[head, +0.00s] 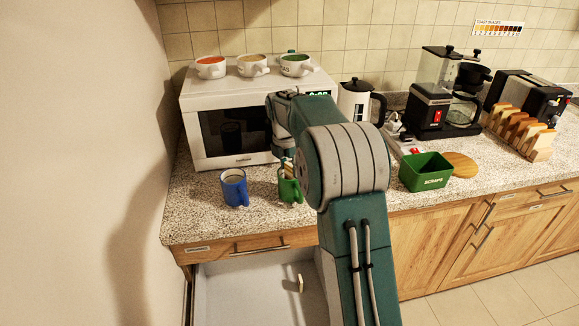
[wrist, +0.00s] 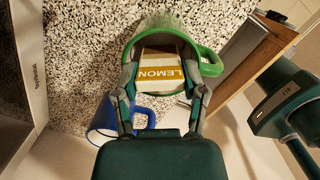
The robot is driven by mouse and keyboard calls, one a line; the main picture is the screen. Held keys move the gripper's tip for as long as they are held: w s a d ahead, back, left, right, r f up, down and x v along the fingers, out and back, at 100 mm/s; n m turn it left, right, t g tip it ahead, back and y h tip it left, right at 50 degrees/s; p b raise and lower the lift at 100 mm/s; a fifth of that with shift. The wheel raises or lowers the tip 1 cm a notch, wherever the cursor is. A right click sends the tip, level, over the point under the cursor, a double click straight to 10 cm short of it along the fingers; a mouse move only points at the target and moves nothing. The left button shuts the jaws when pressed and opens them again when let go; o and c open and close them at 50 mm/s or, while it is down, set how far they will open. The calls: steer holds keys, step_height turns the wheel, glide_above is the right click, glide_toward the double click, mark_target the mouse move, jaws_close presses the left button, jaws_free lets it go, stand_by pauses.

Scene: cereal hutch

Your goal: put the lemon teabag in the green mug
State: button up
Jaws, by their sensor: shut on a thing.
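The green mug (head: 289,187) stands on the counter in front of the microwave, partly hidden by my arm in the head view. In the wrist view the green mug (wrist: 211,64) opens behind my fingertips. The lemon teabag (wrist: 160,73), a pale packet with a yellow LEMON label, is between the fingers of my gripper (wrist: 163,90). My gripper is shut on it. The teabag overlaps the mug's opening in the wrist view; how deep it sits inside is unclear. In the head view my gripper is mostly hidden behind my arm.
A blue mug (head: 234,187) stands just left of the green mug. The microwave (head: 240,155) is behind, with several cups on top. A green scraps bin (head: 425,173) stands to the right. An open drawer (head: 255,285) lies below the counter edge.

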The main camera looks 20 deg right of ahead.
steer(key=o, duration=0.7)
steer(key=shift+o, duration=0.2)
step_height(320, 180, up, 12)
steer(key=a, duration=0.1)
steer(key=shift+s+a+f, duration=0.15)
steer(key=shift+a, duration=0.05)
stand_by(0.4)
